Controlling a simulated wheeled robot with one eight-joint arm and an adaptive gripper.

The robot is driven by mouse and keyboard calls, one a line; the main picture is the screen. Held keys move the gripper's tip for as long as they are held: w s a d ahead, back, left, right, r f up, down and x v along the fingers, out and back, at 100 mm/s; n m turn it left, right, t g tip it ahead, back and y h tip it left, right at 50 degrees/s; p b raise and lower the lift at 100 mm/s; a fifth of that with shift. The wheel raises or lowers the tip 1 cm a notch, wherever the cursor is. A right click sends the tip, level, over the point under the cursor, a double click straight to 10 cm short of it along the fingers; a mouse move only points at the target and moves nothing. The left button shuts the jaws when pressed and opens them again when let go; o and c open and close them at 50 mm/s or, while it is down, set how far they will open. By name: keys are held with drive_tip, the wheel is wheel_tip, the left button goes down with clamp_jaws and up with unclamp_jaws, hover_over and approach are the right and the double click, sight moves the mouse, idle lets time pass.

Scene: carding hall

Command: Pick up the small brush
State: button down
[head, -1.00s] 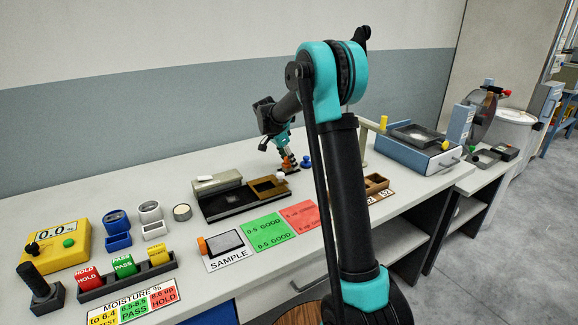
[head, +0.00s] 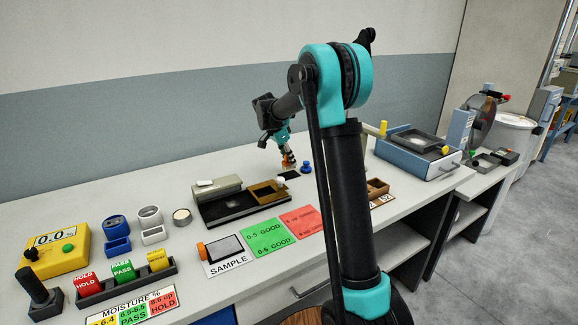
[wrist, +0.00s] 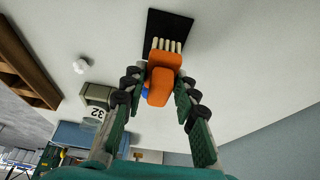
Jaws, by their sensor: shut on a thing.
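The small brush (wrist: 163,78) has an orange handle and a row of pale bristles. In the wrist view it is between my gripper's two fingers (wrist: 157,92), which are shut on its handle. The bristles point at a black pad (wrist: 168,22) on the bench. In the head view my gripper (head: 287,156) holds the brush (head: 288,161) low over the pad, near the back of the bench. Its tip looks a little above the pad.
A dark tray (head: 225,211) with a grey block and a brown frame lies in front to the left. A blue instrument (head: 411,150) stands to the right. The bench behind the tray is clear.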

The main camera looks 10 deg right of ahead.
wheel_tip(320, 180, up, 17)
idle(0.4)
drive_tip(key=c, duration=1.9)
unclamp_jaws()
drive_tip(key=shift+c, duration=1.4)
drive_tip(key=shift+f, duration=0.1)
